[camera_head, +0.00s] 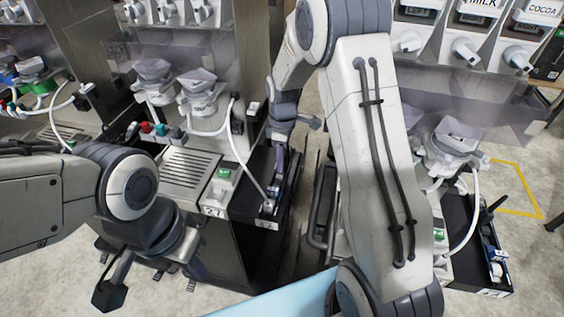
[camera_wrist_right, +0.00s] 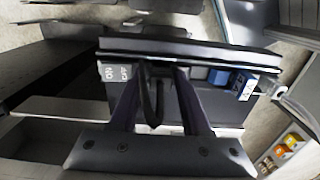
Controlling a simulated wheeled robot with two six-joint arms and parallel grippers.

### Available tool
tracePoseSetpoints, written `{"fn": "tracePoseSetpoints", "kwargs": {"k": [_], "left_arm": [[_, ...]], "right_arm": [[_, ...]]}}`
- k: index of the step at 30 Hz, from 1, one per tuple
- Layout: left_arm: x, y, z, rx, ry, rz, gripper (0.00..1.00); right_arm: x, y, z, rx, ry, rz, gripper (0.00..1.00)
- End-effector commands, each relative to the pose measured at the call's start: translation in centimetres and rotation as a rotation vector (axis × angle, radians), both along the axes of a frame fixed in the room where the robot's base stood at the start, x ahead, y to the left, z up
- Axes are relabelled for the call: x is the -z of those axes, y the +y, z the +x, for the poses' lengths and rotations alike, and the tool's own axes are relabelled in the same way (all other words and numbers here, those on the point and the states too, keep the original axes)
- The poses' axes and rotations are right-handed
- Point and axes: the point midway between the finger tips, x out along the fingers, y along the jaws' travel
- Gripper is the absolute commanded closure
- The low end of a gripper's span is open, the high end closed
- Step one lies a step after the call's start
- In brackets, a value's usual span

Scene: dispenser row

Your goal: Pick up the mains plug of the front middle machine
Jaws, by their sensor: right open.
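The front middle machine (camera_head: 185,170), labelled 27, has a narrow black side tray (camera_head: 245,208) on its right. My right gripper (camera_head: 284,160) points down over this tray. In the right wrist view its two fingers (camera_wrist_right: 156,72) are apart, reaching to a dark ledge. A black cord (camera_wrist_right: 155,100) shows between the fingers; I cannot make out the plug itself, which may be hidden by the fingers or the ledge. A white ON/OFF label (camera_wrist_right: 115,72) is beside the left finger. My left gripper (camera_head: 152,280) is open and empty, low in front of the machines.
A blue-and-white block (camera_wrist_right: 245,86) sits right of the fingers on the ledge. Another machine with a black side tray (camera_head: 492,250) stands at the right, beyond my right arm. More machines stand at the far left. Grey floor (camera_head: 60,255) lies open at the front left.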

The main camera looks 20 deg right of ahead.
Motion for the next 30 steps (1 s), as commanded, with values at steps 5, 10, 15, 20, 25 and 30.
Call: {"fn": "tracePoseSetpoints", "kwargs": {"k": [5,10,15,20,25,30], "left_arm": [[0.0,0.0,0.0,0.0,0.0,0.0,1.0],[0.0,0.0,0.0,0.0,0.0,0.0,1.0],[0.0,0.0,0.0,0.0,0.0,0.0,1.0],[0.1,0.0,0.0,0.0,0.0,0.0,1.0],[0.3,0.0,0.0,0.0,0.0,0.0,1.0],[0.6,0.0,0.0,0.0,0.0,0.0,1.0]], "right_arm": [[0.0,0.0,0.0,0.0,0.0,0.0,0.83],[-0.1,0.0,0.0,0.0,0.0,0.0,1.0],[-0.1,0.0,0.0,0.0,0.0,0.0,1.0],[-0.7,0.0,0.1,0.0,-0.001,0.0,1.0],[-2.6,0.0,0.1,0.0,-0.005,0.0,1.0],[-6.0,0.0,0.2,0.0,-0.007,0.0,1.0]]}}
